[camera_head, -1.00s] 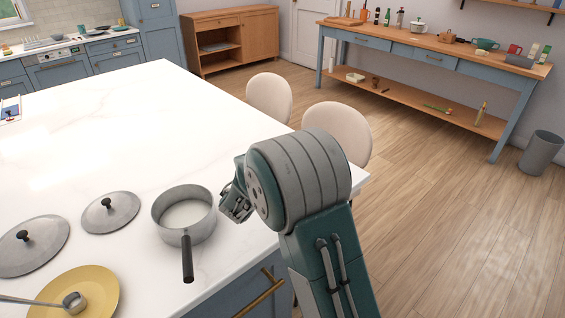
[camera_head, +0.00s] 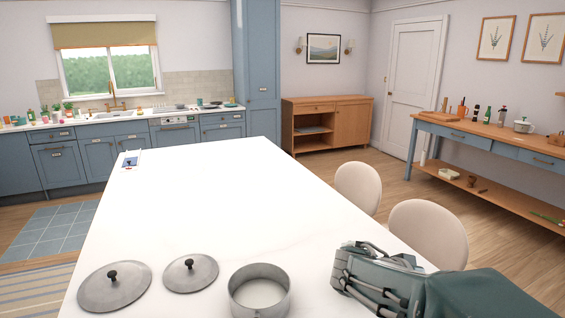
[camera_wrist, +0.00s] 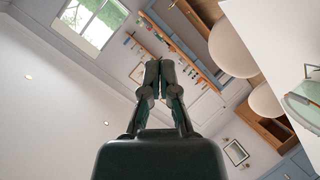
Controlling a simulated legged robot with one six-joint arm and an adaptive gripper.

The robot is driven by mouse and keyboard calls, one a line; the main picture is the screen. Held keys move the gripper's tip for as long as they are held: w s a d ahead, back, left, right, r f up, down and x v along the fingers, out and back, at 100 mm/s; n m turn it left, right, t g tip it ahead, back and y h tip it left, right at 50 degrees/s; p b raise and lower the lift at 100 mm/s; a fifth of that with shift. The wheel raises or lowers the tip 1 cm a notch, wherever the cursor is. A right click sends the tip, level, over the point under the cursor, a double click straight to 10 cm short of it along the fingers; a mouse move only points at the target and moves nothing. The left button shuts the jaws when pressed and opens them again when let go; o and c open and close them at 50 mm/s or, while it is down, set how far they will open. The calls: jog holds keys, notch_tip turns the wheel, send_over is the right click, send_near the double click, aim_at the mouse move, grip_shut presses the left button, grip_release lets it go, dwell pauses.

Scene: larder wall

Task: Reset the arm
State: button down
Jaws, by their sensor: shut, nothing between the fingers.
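My arm (camera_head: 385,285) lies folded low over the near right edge of the white island top. I cannot make out the fingertips in the head view. In the wrist view my gripper (camera_wrist: 159,66) points away from the camera with its two fingers together and nothing between them. The wrist view is tilted, with ceiling, wall and window around the fingers.
A saucepan (camera_head: 260,291) stands on the island (camera_head: 215,215) left of my arm. Two lids (camera_head: 114,286) (camera_head: 190,273) lie further left. Two pale chairs (camera_head: 428,232) (camera_head: 358,186) stand along the right side. The island's far part is mostly clear.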

jog(key=s+a+f+n+t+y, duration=0.2)
jog(key=s+a+n+y, duration=0.3)
jog(key=s+a+y, duration=0.8)
jog(key=s+f, duration=0.1)
jog(key=s, duration=0.2)
jog(key=shift+a+t, duration=0.3)
jog(key=shift+r, duration=0.1)
dwell(0.8)
